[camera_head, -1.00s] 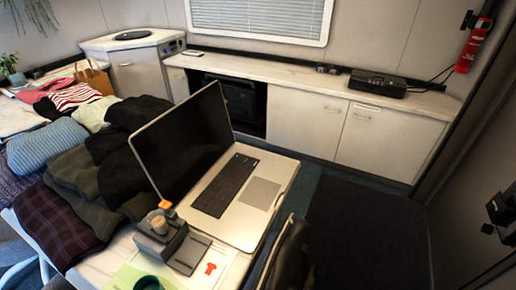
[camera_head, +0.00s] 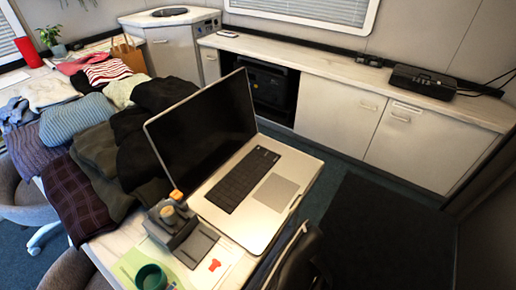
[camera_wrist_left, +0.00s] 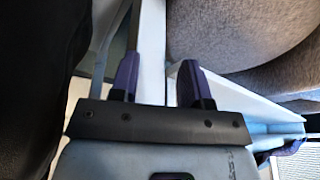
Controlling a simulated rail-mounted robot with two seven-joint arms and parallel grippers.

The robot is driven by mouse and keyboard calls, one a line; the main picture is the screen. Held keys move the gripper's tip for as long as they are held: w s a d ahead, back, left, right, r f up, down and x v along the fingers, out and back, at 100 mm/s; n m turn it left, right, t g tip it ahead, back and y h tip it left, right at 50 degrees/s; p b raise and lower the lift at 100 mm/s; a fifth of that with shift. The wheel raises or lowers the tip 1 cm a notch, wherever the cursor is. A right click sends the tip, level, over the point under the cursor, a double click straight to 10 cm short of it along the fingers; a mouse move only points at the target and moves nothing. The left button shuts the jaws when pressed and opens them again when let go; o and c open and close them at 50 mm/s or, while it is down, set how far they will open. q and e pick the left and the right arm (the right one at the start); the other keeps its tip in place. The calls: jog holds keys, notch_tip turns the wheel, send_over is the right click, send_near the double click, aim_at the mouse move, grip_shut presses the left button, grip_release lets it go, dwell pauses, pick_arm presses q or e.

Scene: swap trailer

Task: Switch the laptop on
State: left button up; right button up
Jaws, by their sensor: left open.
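The laptop (camera_head: 262,192) stands open on the table in the head view, with a black screen (camera_head: 203,135), a dark keyboard (camera_head: 243,180) and a grey touchpad (camera_head: 276,192). No light shows on the screen. My left gripper (camera_wrist_left: 158,82) shows in the left wrist view only. Its two dark purple-tipped fingers are apart with nothing between them. It is by white beams and grey rounded seats, and the laptop is not in that view. My right gripper does not show.
Folded clothes (camera_head: 95,155) lie left of the laptop. Dark floor (camera_head: 380,235) is free.

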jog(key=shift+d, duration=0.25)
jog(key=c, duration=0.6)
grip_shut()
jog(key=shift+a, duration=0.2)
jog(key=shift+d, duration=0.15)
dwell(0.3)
